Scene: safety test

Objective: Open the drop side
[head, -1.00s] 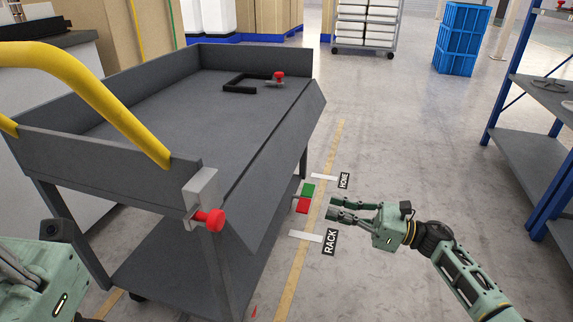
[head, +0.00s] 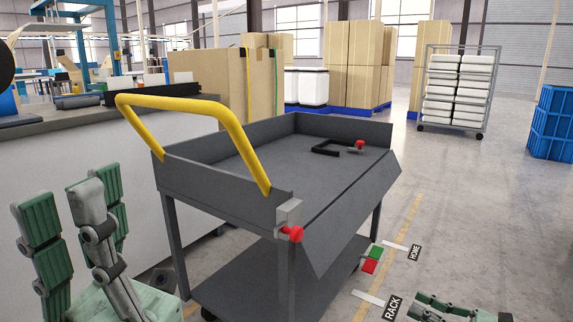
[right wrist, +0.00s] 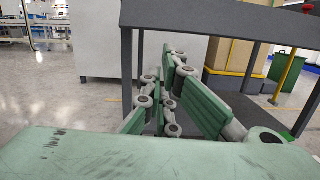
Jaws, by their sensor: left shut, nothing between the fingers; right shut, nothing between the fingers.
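The grey cart (head: 241,185) stands in the middle of the head view. Its drop side (head: 350,205) is the long right-hand panel, which slants outward and down from the tray's edge. A red knob (head: 292,234) sits on the near corner bracket; another red knob (head: 360,145) is near the far end. My left gripper (head: 78,200) is shut and empty, pointing up at the left, apart from the cart. My right gripper (head: 440,303) is shut and empty, low at the bottom edge beside the cart; its fingers show in the right wrist view (right wrist: 155,110).
A yellow push handle (head: 185,106) rises at the cart's near left. A green and red marker (head: 372,259) is at its lower right. A white counter (head: 110,150) stands left; a white-loaded rack (head: 460,90) and blue crates (head: 553,125) stand behind.

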